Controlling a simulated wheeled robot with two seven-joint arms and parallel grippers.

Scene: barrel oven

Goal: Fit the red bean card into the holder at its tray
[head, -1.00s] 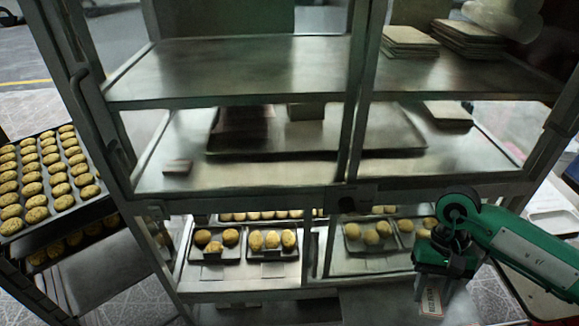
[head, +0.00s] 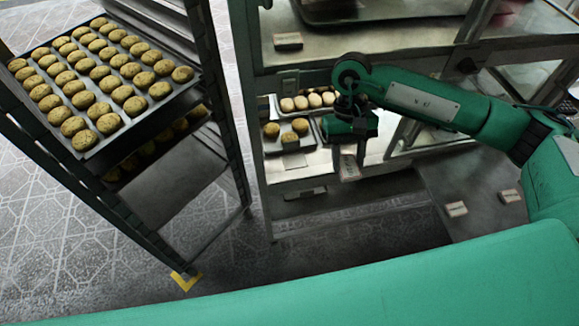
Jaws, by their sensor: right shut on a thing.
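My right gripper (head: 348,150) is shut on a small pale card (head: 349,168) with reddish print. The card hangs below the fingers, in front of the lower shelf of the cabinet; its print is too small to read. Left of it on that shelf, a small tray (head: 268,149) holds a few brown buns. A pale strip (head: 294,161) lies at that tray's front edge, and I cannot make out whether it is a holder. A second tray behind holds paler buns (head: 301,103). The arm hides the trays further right. My left gripper is not in view.
A tall rack (head: 130,228) with a large tray of buns (head: 104,84) stands at the left. Two loose cards (head: 456,209) (head: 510,196) lie on a low dark surface at the right. A small block (head: 288,41) lies on the upper shelf.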

